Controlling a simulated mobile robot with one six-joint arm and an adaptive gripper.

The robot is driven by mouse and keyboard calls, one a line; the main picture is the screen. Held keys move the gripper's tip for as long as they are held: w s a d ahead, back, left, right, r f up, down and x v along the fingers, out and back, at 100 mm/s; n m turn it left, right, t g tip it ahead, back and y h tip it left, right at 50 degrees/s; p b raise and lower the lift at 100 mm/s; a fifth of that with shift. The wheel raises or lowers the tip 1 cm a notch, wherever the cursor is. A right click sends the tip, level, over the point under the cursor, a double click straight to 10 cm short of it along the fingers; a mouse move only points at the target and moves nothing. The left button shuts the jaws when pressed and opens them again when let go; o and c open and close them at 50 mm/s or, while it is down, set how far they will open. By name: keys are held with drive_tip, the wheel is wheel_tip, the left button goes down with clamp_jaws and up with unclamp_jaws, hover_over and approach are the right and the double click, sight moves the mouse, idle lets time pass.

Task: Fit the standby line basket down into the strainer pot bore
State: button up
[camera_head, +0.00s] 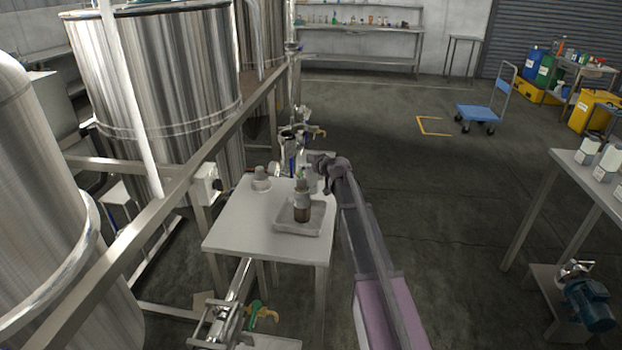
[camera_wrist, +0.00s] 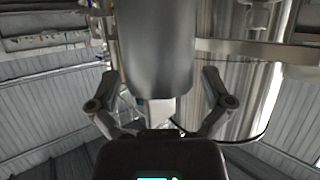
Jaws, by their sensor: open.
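My gripper (camera_wrist: 160,76) is open. In the wrist view its two fingers stand apart, left and right of a smooth grey cylinder (camera_wrist: 155,45), and a gap shows on each side. I cannot tell which object this cylinder is. In the head view, my arm's end is at the right rear of a small white table (camera_head: 232,232). Metal pipework (camera_head: 292,138) behind the table may include the strainer pot. Its bore is not visible.
A small pale domed part (camera_head: 261,180) sits on the table's back left. Large steel tanks (camera_head: 165,80) and a metal rail (camera_head: 180,190) stand at left. A blue trolley (camera_head: 485,112) is far right.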

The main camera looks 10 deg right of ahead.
drive_tip(key=c, duration=1.2)
drive_tip(key=shift+r, duration=0.2)
drive_tip(key=shift+c, duration=0.2)
wheel_tip(320, 180, up, 10)
drive_tip(key=p, duration=1)
drive_tip(key=shift+f, duration=0.2)
drive_tip(key=shift+r, duration=0.1)
wheel_tip(320, 180, up, 14)
drive_tip(key=p, duration=1.4)
drive_tip(key=shift+r+p, duration=0.25)
drive_tip(key=shift+p, duration=0.15)
drive_tip(key=shift+s, duration=0.1)
